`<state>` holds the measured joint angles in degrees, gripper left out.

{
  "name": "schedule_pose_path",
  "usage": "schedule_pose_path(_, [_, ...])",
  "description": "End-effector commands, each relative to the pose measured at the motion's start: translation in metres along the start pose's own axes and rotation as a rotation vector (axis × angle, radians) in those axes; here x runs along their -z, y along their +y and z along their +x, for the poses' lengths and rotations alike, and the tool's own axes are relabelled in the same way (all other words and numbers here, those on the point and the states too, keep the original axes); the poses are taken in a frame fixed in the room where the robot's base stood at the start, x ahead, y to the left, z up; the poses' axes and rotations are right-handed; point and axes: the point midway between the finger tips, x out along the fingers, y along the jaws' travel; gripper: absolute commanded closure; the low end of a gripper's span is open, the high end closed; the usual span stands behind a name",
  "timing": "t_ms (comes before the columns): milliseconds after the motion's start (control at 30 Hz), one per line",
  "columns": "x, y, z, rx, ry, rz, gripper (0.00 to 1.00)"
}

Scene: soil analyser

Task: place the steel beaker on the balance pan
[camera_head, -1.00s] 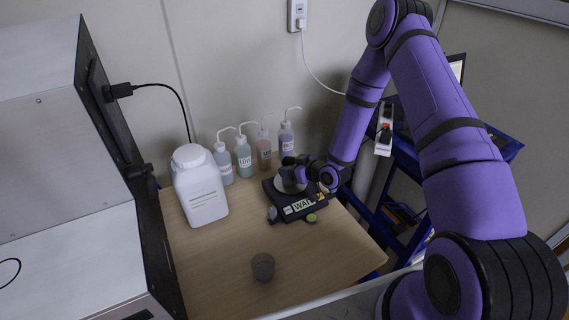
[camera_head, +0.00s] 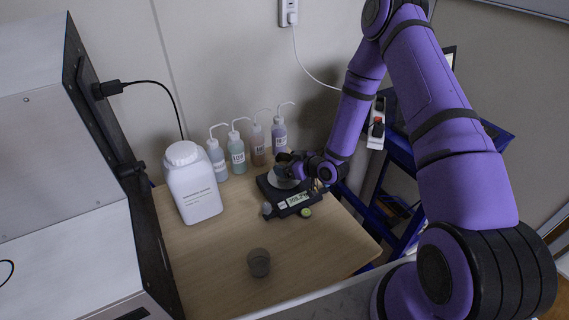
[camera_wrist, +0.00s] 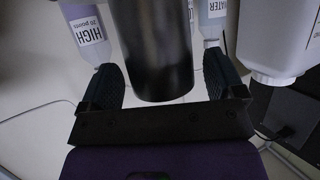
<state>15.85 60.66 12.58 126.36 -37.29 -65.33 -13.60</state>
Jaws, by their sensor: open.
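The steel beaker (camera_wrist: 155,50) is a dark metal cylinder standing between the two fingers of my gripper (camera_wrist: 163,72) in the wrist view. The jaws are open, with a narrow gap on each side of it.
A grey cup (camera_head: 259,263) stands on the wooden table near the front. A large white jug (camera_head: 192,183) stands left of the balance, and several wash bottles (camera_head: 237,155) line the wall. A blue cart (camera_head: 400,160) is at right.

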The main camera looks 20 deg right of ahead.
Motion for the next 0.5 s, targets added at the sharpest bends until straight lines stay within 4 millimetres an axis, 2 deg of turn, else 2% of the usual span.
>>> schedule_pose_path(300, [0.0,0.001,-0.064,-0.003,-0.001,0.0,0.12])
schedule_pose_path(500, [0.0,0.001,-0.092,-0.002,-0.001,0.001,0.12])
